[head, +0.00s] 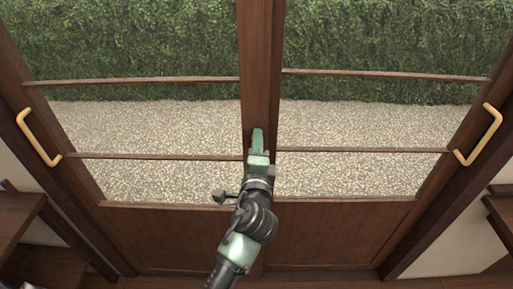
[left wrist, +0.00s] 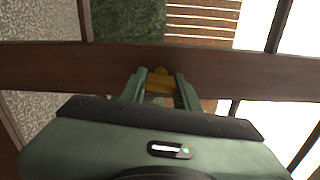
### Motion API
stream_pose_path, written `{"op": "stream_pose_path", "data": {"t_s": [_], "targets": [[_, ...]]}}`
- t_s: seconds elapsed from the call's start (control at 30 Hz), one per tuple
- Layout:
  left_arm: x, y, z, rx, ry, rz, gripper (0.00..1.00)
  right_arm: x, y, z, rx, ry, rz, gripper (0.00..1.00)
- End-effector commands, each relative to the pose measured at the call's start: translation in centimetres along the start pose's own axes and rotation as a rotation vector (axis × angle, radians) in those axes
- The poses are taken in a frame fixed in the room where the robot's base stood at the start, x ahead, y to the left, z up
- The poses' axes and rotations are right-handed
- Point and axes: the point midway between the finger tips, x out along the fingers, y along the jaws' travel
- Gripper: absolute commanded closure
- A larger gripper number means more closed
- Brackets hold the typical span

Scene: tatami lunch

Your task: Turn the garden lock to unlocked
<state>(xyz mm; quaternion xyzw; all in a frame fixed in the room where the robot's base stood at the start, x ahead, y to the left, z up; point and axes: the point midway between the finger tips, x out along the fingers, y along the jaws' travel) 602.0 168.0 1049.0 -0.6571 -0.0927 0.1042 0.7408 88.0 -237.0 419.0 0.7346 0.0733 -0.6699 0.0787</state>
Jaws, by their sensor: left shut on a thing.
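The garden lock (left wrist: 158,82) is a small brass-yellow piece on the dark wooden centre stile (head: 260,60) where the two glazed sliding doors meet. My left gripper (left wrist: 160,88) has its two green fingers around the lock, one on each side, shut on it. In the head view my left gripper (head: 257,138) reaches up to the stile and hides the lock. Whether the lock stands at locked or unlocked cannot be told. My right gripper is not in view.
Brass pull handles sit at the left (head: 38,137) and right (head: 479,136) door edges. Thin wooden crossbars span the panes. Gravel (head: 350,122) and a green hedge (head: 390,40) lie beyond the glass. Dark shelves (head: 20,222) stand at the lower left and right.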

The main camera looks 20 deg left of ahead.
Motion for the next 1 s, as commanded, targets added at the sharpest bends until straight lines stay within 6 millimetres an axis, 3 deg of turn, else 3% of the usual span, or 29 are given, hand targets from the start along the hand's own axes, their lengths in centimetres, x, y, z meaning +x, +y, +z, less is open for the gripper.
{"op": "stream_pose_path", "data": {"t_s": [0.3, 0.83, 0.87, 0.9, 0.93, 1.0], "targets": [[-0.03, 0.14, -0.01, -0.115, 0.000, 0.003, 1.00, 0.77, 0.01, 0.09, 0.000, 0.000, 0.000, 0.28], [-0.03, 0.12, -0.01, -0.137, 0.000, 0.004, 1.00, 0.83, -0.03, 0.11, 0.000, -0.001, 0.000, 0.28], [-0.03, 0.12, -0.01, -0.137, 0.000, 0.004, 0.64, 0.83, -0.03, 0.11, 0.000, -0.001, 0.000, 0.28], [-0.03, 0.12, -0.01, -0.137, 0.000, 0.004, 0.52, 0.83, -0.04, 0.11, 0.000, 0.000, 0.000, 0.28], [-0.03, 0.11, -0.01, -0.137, 0.000, 0.004, 0.47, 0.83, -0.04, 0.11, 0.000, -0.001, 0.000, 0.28], [-0.03, 0.08, -0.01, -0.136, 0.000, 0.003, 0.47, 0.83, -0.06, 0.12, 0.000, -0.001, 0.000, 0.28]]}}
